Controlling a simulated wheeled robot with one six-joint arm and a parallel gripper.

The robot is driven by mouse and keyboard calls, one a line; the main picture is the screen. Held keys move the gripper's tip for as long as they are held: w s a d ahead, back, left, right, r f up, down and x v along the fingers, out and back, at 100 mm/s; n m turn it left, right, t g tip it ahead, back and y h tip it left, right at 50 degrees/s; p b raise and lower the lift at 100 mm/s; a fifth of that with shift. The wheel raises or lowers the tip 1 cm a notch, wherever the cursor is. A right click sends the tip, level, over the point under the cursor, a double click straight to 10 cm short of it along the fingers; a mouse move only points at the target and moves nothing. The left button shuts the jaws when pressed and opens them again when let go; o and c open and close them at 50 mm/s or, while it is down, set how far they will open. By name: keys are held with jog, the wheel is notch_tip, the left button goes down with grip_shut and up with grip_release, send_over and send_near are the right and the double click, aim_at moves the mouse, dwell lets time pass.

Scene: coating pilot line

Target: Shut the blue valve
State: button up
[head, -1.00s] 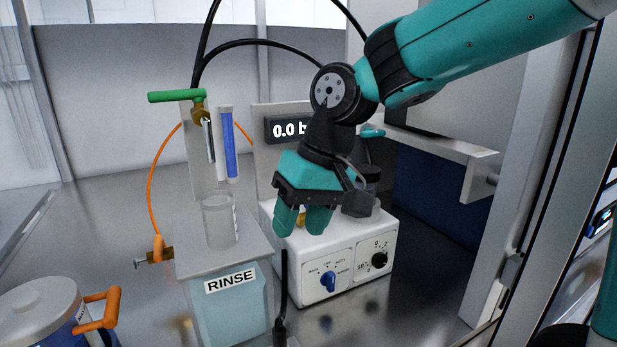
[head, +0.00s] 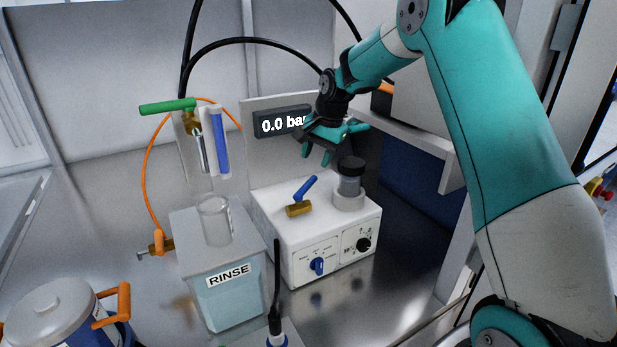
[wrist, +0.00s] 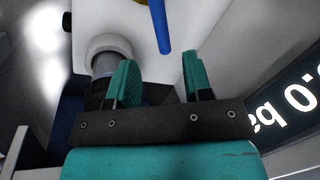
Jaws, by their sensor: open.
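The blue valve has a brass body (head: 299,210) on top of the white control box. Its blue handle (head: 306,188) slants up and to the right from the body in the head view. The handle (wrist: 161,28) also shows in the wrist view, beyond the fingertips and roughly between them, with a bit of brass at the top edge. My gripper (head: 317,155) is open and empty, above and behind the handle, apart from it. The teal fingers of my gripper (wrist: 160,66) also show in the wrist view with nothing between them.
A dark-capped jar (head: 350,180) stands on the white control box (head: 273,220), right of the valve. A pressure display (head: 280,122) reading 0.0 is behind. A green-handled valve (head: 168,107) and the RINSE tank (head: 230,295) are left. A shelf (head: 420,145) is right.

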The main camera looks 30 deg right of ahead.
aim_at(308, 183)
jog(key=p+x, duration=0.2)
jog(key=x, duration=0.6)
jog(key=shift+f, duration=0.3)
grip_shut()
